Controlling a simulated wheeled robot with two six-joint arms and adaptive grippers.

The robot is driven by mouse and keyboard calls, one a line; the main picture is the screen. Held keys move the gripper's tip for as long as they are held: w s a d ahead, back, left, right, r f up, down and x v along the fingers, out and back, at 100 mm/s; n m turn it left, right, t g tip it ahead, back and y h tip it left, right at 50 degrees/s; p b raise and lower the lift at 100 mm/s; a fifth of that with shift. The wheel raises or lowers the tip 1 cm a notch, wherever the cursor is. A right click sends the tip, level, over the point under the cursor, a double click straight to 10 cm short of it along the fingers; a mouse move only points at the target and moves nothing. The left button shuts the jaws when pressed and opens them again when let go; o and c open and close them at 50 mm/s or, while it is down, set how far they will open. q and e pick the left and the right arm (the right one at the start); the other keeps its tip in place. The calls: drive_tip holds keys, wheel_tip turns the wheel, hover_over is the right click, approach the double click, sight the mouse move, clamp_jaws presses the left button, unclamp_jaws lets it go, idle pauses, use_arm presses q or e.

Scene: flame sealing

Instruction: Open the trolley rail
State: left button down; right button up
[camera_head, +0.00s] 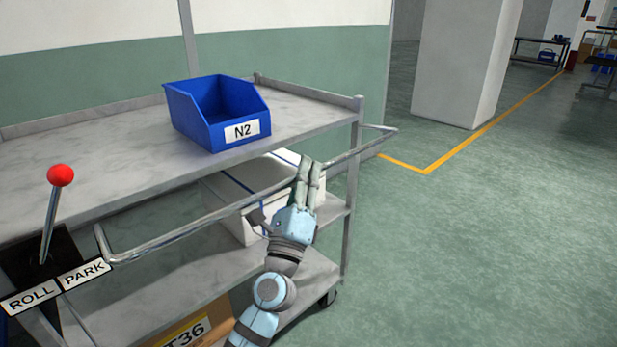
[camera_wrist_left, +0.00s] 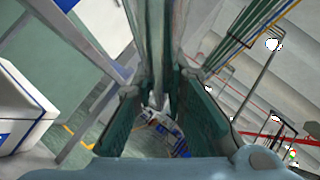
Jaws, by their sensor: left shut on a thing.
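The trolley rail (camera_head: 205,222) is a grey metal bar along the near side of the trolley (camera_head: 105,175), standing out from the top shelf's edge. Its right end bends back towards the corner post, and its left end bends back near the lever. My left gripper (camera_head: 309,168) is shut on the rail, right of its middle. In the left wrist view the rail (camera_wrist_left: 157,45) runs between the two fingers of my left gripper (camera_wrist_left: 163,105). The gripper hides a short piece of the rail. My right gripper is in neither view.
A red-knobbed lever (camera_head: 60,177) stands at the left by a ROLL/PARK plate (camera_head: 58,287). A blue N2 bin (camera_head: 218,112) sits on the top shelf. A white box (camera_head: 233,205) is on the shelf below, behind my gripper. The floor (camera_head: 480,250) at right is clear.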

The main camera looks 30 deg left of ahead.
use_arm(q)
drive_tip(key=c, duration=1.6)
unclamp_jaws()
drive_tip(key=shift+r, duration=0.1)
drive_tip(key=v, duration=1.2)
drive_tip(key=shift+c, duration=0.6)
